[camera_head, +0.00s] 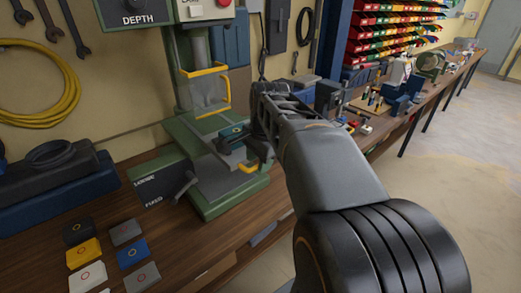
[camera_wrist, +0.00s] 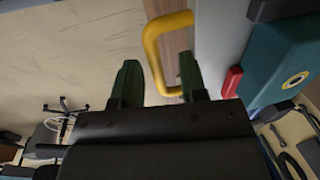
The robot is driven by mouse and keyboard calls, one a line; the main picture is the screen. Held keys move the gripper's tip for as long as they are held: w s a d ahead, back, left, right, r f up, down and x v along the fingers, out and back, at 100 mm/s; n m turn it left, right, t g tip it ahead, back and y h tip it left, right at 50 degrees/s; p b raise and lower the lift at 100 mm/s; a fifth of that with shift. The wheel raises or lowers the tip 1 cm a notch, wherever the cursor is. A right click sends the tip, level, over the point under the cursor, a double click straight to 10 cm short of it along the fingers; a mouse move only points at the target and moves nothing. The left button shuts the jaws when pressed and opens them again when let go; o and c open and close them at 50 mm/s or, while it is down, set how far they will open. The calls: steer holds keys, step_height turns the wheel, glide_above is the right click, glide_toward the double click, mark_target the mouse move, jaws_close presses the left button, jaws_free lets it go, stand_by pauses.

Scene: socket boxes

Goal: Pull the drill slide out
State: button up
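The green drill press (camera_head: 205,60) stands on the wooden bench, with a grey slide (camera_head: 218,183) on its base. A yellow handle (camera_head: 249,168) is at the slide's right front end; it also shows as a loop in the wrist view (camera_wrist: 153,52). My gripper (camera_wrist: 161,82) is open, its two dark green fingers apart. The handle's near bar appears between them, with no clear contact. In the head view my gripper (camera_head: 262,150) is at the handle, partly hidden by my arm. A teal block with a yellow ring (camera_wrist: 288,68) sits on the slide, beside a red piece (camera_wrist: 232,81).
A dark panel marked LOOSE and FIXED (camera_head: 160,184) with a lever stands left of the base. Several coloured cards (camera_head: 92,249) lie at the front left. A yellow-framed guard (camera_head: 207,88) hangs above the slide. Open floor (camera_head: 450,150) lies to the right.

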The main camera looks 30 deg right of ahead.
step_height(320, 180, up, 13)
steer(key=s+p, duration=0.1)
steer(key=s, duration=0.1)
steer(key=shift+s+d+r, duration=0.15)
steer(key=shift+s+r, duration=0.05)
steer(key=shift+s, duration=0.05)
stand_by(0.6)
steer(key=s+a+f+n, duration=0.1)
steer(key=a+f+n, duration=0.3)
steer(key=f, duration=0.3)
steer(key=s+a+f+n+t, duration=0.1)
steer(key=s+a+f+n, duration=0.1)
steer(key=a+f+n, duration=0.2)
steer(key=s+a+f+n, duration=0.1)
steer(key=a+f+n, duration=0.2)
steer(key=f+n, duration=0.5)
step_height(320, 180, down, 3)
steer(key=shift+s+a+r+n+t, duration=0.1)
steer(key=shift+s+a+n+t, duration=0.25)
steer(key=shift+a+n+t, duration=0.05)
stand_by(0.5)
